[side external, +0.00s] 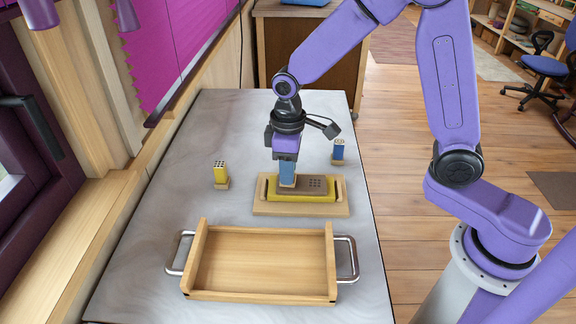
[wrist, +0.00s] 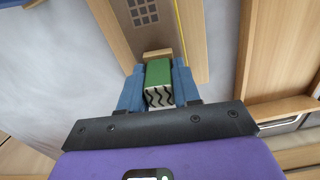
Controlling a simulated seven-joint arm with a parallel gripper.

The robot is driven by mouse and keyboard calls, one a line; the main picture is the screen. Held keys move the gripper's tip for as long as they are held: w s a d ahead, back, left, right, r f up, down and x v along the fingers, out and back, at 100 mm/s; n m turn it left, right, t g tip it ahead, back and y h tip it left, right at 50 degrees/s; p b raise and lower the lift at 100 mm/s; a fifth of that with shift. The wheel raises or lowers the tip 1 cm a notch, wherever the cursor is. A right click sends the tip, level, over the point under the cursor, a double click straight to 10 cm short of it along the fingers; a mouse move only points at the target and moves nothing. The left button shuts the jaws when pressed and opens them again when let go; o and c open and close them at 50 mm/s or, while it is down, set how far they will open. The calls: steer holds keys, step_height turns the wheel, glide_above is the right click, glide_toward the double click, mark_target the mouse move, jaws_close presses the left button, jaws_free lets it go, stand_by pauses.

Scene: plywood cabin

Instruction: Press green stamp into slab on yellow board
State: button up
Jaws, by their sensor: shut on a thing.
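The brown slab (side external: 305,190) lies on the yellow board (side external: 318,198), which sits in a pale wooden holder (side external: 265,208). A grid of square dents (wrist: 143,12) marks the slab in the wrist view, and it shows right of my gripper in the side view. My gripper (side external: 287,184) points down over the slab's left part, shut on the green stamp (wrist: 158,73). The fingers hide the stamp in the side view. I cannot tell whether it touches the slab.
A yellow stamp (side external: 220,170) stands left of the holder, and a blue stamp (side external: 338,150) stands behind it to the right. An empty wooden tray (side external: 262,297) with metal handles is in front. The grey table (side external: 150,225) is clear at the left and back.

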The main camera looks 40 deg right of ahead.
stand_by(0.4)
steer(key=shift+r, duration=3.5)
